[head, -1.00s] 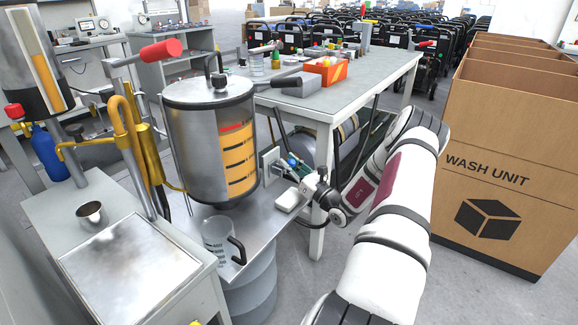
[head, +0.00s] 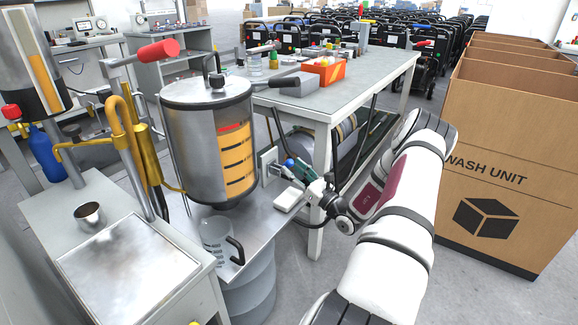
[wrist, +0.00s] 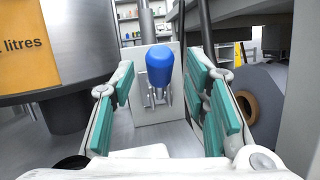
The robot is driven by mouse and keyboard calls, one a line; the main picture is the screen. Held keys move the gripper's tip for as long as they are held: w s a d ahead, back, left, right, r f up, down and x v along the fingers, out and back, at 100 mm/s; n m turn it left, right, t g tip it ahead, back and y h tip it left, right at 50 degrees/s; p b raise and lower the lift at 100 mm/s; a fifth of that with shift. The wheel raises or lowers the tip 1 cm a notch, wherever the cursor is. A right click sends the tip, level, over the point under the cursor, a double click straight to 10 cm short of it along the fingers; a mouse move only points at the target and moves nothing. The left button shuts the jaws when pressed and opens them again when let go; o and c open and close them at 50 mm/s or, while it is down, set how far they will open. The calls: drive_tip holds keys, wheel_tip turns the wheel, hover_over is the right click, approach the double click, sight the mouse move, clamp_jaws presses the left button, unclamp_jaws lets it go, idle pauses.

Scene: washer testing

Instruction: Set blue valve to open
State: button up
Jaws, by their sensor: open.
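The blue valve knob (head: 289,163) stands on a pale plate beside the steel tank. In the wrist view the blue knob (wrist: 164,66) has a rounded, upright handle in front of metal fittings on the white plate (wrist: 140,108). My gripper (head: 299,172) is just to the right of the knob in the head view. In the wrist view my gripper (wrist: 160,86) is open, with teal-padded fingers on both sides of the knob and visible gaps to it. Whether the knob lies fully between the fingertips in depth I cannot tell. The valve body is partly hidden.
The steel tank (head: 185,130) with an orange litre scale is left of my gripper. A clear jug (head: 214,240) stands on the metal shelf below. The table leg (head: 321,190) is close behind my wrist. Cardboard boxes (head: 500,150) stand at right.

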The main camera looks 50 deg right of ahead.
drive_tip(key=v, duration=0.8)
drive_tip(key=shift+s+f, duration=0.2)
drive_tip(key=shift+s, duration=0.15)
